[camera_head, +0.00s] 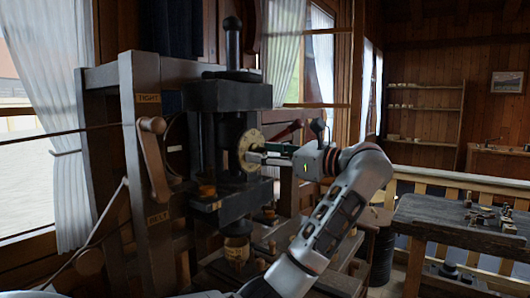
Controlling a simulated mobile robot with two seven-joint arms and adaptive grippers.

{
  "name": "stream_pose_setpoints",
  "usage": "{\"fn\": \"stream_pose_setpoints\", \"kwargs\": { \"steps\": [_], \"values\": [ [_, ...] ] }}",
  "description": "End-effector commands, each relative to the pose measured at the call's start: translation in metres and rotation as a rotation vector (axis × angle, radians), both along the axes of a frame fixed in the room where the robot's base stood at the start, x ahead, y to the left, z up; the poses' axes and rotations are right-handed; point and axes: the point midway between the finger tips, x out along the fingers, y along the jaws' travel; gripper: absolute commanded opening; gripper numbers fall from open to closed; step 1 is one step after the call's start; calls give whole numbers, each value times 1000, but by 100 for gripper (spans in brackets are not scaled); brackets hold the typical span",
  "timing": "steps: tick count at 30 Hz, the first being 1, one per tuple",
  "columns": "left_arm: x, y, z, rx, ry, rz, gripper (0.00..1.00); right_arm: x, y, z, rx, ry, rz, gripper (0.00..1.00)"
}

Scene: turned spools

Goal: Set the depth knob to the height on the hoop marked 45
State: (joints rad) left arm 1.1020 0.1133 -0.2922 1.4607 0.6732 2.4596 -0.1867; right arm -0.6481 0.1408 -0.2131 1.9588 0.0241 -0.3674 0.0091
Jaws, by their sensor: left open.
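A pale round hoop with dark marks (247,141) faces out from the side of the dark upright machine. Its numbers are too small to read, so I cannot pick out 45. The depth knob cannot be told apart from the hoop's centre and my fingers. My left gripper (261,157) is open, its fingers pointing left at the hoop's lower right part and overlapping it in the picture. Whether they touch anything is unclear. My right gripper is not in view.
The machine (229,97) stands by a wooden frame (130,100) with a lever (154,160) between plates reading TIGHT and BELT. A dark ball-topped handle (317,128) rises close by my left gripper. A workbench (450,228) with small turned pieces stands at the right.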

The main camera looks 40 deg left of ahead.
Motion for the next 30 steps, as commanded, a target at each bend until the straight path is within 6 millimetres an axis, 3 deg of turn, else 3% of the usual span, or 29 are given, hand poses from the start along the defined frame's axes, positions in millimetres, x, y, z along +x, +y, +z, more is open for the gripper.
{"fn": "stream_pose_setpoints", "kwargs": {
  "steps": [6, 11, 21, 30],
  "values": [
    [0, 0, 0, 0, 0, 0, 49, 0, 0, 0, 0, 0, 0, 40],
    [0, 0, 0, 1, 0, 0, 10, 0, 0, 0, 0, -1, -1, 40],
    [0, 0, -1, 3, -26, 0, 10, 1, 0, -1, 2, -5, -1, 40],
    [0, 0, -3, 22, -193, 1, 10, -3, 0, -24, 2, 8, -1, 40]
  ]
}}
